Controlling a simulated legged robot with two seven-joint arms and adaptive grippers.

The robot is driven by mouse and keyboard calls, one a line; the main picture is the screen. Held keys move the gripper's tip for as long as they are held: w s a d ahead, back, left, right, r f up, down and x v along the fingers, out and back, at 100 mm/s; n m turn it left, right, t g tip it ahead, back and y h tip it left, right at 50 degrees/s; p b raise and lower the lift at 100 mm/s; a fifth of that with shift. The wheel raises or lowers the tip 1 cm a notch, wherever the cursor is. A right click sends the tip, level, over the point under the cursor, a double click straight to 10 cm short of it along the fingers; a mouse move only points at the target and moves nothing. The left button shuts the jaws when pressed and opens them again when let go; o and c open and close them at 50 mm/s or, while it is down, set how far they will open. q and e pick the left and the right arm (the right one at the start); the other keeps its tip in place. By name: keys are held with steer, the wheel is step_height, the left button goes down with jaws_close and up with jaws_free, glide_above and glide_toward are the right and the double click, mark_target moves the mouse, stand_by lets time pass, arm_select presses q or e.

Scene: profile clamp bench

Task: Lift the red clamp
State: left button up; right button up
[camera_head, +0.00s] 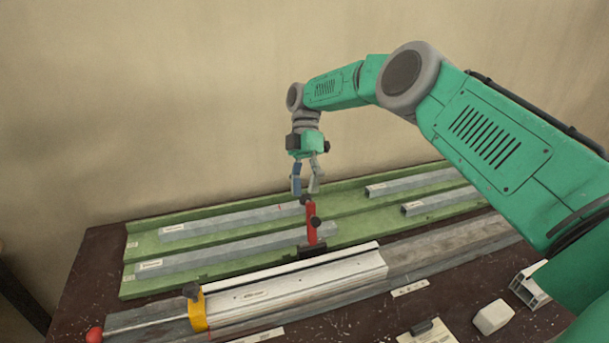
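The red clamp (311,226) stands upright in the middle of the bench, behind the pale aluminium profile. It has dark knobs near its top and side, and a dark foot (312,250). My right gripper (305,193) points down just above the clamp's top. Its two fingers are apart, with a gap between them. The fingertips are close to the clamp's top knob; I cannot tell whether they touch it. My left gripper is not in view.
A green tray (140,245) with several grey profile bars lies behind. In front are the aluminium profile (300,286), a yellow clamp (197,310) and a red ball knob (94,334). A white block (492,317) and a cut profile piece (530,284) sit at right.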

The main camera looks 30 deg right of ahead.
steer(key=shift+v, duration=2.25)
steer(key=shift+r, duration=0.15)
